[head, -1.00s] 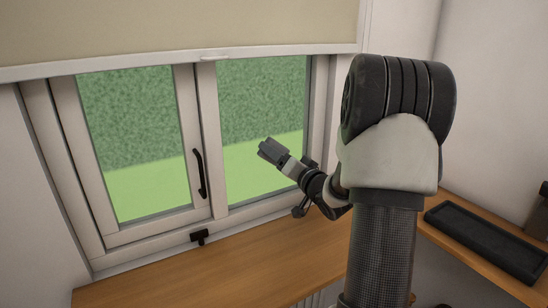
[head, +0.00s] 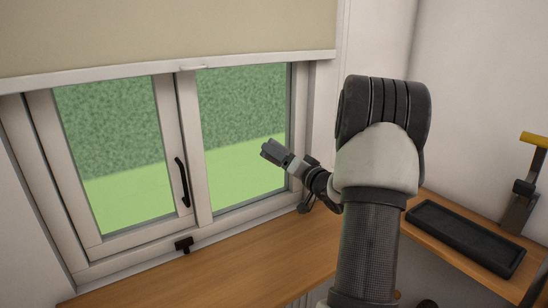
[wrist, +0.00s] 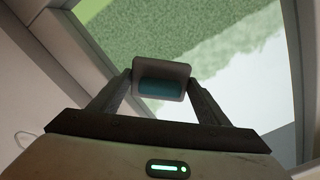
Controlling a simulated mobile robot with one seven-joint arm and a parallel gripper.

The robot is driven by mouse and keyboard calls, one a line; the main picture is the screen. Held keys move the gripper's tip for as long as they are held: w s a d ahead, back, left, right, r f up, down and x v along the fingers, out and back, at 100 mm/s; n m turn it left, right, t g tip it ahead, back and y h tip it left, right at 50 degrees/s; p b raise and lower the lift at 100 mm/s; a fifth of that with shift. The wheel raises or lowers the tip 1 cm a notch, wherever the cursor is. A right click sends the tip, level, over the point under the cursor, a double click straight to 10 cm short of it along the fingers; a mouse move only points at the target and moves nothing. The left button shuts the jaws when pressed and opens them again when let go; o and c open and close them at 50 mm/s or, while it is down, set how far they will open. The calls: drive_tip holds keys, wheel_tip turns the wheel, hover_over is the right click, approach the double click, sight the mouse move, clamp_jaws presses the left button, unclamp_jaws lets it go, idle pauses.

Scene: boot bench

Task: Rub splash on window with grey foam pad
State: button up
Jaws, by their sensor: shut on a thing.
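My gripper (head: 276,153) is in front of the right pane of the window (head: 237,207). In the wrist view my gripper (wrist: 160,92) is shut on the grey foam pad (wrist: 161,69), its two fingers at the pad's sides. The pad has a teal part on the side facing the wrist camera. The pad also shows as a small grey block in the head view (head: 269,147). I cannot tell whether it touches the glass. I cannot make out a splash on either pane; the pad and gripper cover part of the right one.
A beige blind (head: 160,30) hangs over the window top. A black handle (head: 182,182) and a black catch (head: 184,245) are on the frame. The wooden sill (head: 215,270) is clear. A black tray (head: 465,238) and a yellow-handled tool (head: 532,139) are at right.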

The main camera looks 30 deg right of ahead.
drive_tip(key=shift+d, duration=0.1)
drive_tip(key=s, duration=0.6)
idle(0.5)
drive_tip(key=shift+s+d, duration=0.1)
drive_tip(key=shift+s, duration=0.05)
drive_tip(key=s, duration=0.2)
drive_tip(key=shift+s+p, duration=0.35)
drive_tip(key=shift+s, duration=0.05)
